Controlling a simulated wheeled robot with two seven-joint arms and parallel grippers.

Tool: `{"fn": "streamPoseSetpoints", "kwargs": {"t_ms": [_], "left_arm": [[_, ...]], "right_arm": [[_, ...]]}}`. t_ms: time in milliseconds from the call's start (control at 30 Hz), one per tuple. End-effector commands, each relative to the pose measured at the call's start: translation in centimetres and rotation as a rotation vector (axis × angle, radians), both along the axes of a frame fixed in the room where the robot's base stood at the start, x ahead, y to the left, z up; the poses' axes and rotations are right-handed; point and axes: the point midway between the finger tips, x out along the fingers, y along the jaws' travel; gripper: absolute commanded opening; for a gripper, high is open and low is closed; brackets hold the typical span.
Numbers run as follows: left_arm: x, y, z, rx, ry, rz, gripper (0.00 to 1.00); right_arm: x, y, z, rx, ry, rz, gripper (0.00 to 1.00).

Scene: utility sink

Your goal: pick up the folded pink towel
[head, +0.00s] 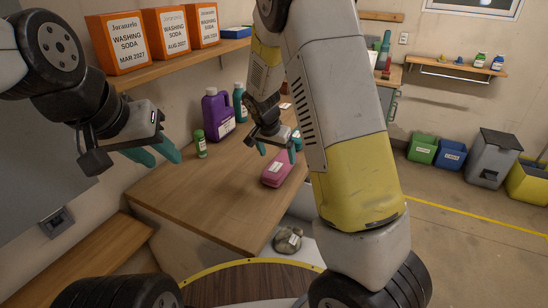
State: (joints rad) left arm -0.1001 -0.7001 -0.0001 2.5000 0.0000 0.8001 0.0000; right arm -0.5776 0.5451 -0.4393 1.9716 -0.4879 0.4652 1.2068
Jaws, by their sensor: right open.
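The folded pink towel (277,168) lies on the wooden counter, near its right edge, with a pale label on it. Its right side is partly hidden by my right arm. My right gripper (276,150) is just above the towel, pointing down, with its teal fingers apart and nothing between them. I cannot tell whether the fingertips touch the towel. My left gripper (158,155) is at the left, in the air over the left part of the counter, away from the towel. Its teal fingers are apart and empty.
A purple jug (218,114), a teal bottle (239,102) and a small green bottle (200,144) stand along the counter's back. Orange washing soda boxes (118,43) stand on a shelf above. The counter's (213,203) front is clear. A grey round object (287,240) sits below its right edge.

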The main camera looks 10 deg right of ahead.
Motion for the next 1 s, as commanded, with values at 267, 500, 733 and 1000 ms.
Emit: {"fn": "streamPoseSetpoints", "kwargs": {"t_ms": [267,500,733,1000], "left_arm": [[0.0,0.0,0.0,0.0,0.0,0.0,0.36],[0.0,0.0,0.0,0.0,0.0,0.0,0.36],[0.0,0.0,0.0,0.0,0.0,0.0,0.36],[0.0,0.0,0.0,0.0,0.0,0.0,0.36]], "right_arm": [[1.2,-0.9,-3.1,-0.001,0.003,-0.001,0.87],[2.4,-1.7,-6.0,-0.001,0.003,0.0,0.87],[2.5,-1.7,-6.4,0.001,0.001,0.0,0.87],[2.5,-1.7,-6.4,0.001,0.001,0.0,0.48]]}}
